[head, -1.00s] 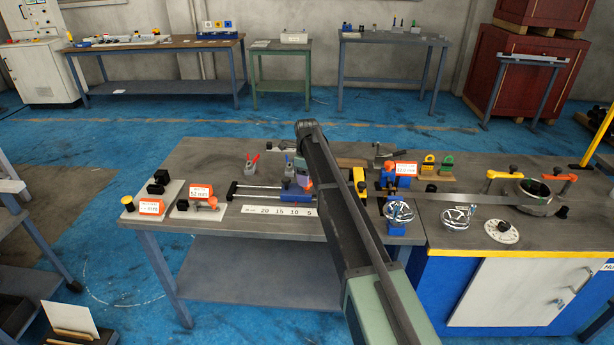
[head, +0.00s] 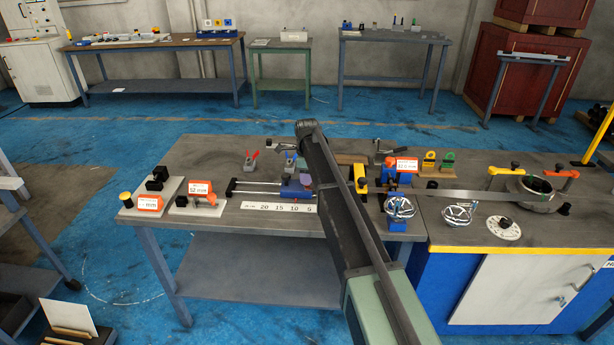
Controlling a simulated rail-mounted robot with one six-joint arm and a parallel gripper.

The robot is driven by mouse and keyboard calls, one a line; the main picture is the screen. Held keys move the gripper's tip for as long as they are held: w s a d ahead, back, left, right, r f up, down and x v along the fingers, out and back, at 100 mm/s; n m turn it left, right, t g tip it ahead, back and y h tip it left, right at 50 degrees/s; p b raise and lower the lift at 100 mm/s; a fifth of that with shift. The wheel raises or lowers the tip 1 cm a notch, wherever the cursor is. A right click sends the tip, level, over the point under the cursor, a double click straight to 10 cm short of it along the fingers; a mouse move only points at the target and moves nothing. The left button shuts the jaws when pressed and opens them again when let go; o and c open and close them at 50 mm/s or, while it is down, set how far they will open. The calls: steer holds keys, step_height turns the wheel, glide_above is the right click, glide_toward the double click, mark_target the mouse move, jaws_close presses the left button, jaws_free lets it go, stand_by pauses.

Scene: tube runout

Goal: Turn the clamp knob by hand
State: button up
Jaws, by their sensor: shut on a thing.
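My arm crosses the middle of the head view, and its far end and my gripper are hidden behind it. Several clamps with black knobs show, and I cannot tell which one the task means. A yellow clamp (head: 360,182) with a dark knob stands just right of my arm. On the right bench, a yellow clamp (head: 502,171) and an orange clamp (head: 563,174) with black knobs sit at a grey metal ring (head: 540,194). A blue slide block (head: 294,191) on two rods, with a purplish part (head: 306,180) above it, lies just left of my arm, partly covered.
A white scale strip (head: 270,208) lies at the grey table's (head: 200,152) front. Labelled orange blocks (head: 200,187) stand left. Wire-spoked handwheels (head: 399,207) and a white dial (head: 503,228) sit right of my arm. A long flat bar (head: 465,196) reaches the ring. The table's back left is clear.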

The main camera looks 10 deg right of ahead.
steer(key=o, duration=0.8)
steer(key=shift+n, duration=0.4)
step_height(320, 180, up, 6)
steer(key=p, duration=0.6)
